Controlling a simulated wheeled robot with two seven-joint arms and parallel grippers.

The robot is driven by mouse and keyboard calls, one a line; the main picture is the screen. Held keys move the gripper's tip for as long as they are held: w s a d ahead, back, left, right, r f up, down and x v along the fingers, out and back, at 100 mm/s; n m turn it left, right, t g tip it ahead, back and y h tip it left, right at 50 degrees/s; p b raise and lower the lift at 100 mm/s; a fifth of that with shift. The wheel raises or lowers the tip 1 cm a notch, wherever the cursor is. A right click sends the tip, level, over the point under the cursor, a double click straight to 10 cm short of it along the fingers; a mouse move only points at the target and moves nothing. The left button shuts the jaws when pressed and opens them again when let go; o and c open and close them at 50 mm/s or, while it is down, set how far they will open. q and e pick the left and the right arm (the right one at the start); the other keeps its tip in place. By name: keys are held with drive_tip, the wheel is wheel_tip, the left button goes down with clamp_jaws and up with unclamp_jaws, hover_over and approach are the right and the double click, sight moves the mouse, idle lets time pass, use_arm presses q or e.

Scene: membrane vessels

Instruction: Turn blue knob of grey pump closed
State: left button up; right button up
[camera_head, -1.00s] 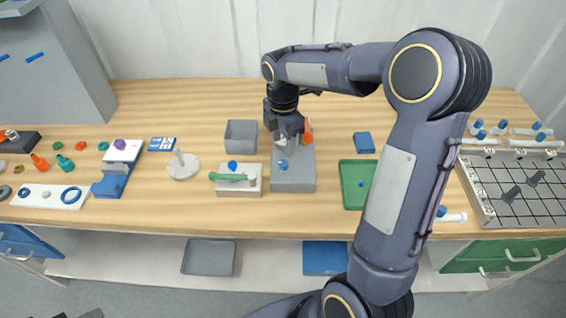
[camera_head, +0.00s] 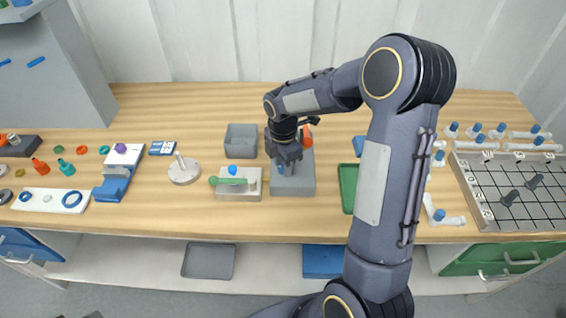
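The grey pump (camera_head: 293,187) is a grey block in the middle of the table, with an orange part (camera_head: 306,140) at its back. Its blue knob (camera_head: 281,169) is on the top front and is mostly covered by my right gripper. My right gripper (camera_head: 283,162) points down over the knob, with its fingers at or around it. I cannot tell whether the fingers are shut on it. My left gripper is not in view.
Left of the pump stand a white block with a green-handled lever (camera_head: 238,190) and a grey bin (camera_head: 241,141). A green tray (camera_head: 348,187) lies to the right, partly behind my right arm. A rack with a grid (camera_head: 510,190) is at the far right.

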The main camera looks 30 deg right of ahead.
drive_tip(key=c, duration=0.6)
drive_tip(key=shift+o, duration=0.2)
drive_tip(key=shift+m, duration=0.4)
drive_tip(key=m+b, duration=0.1)
drive_tip(key=m, duration=0.3)
drive_tip(key=shift+m+b, duration=0.4)
drive_tip(key=m+b, duration=0.1)
drive_tip(key=m, duration=0.5)
drive_tip(key=o, duration=1)
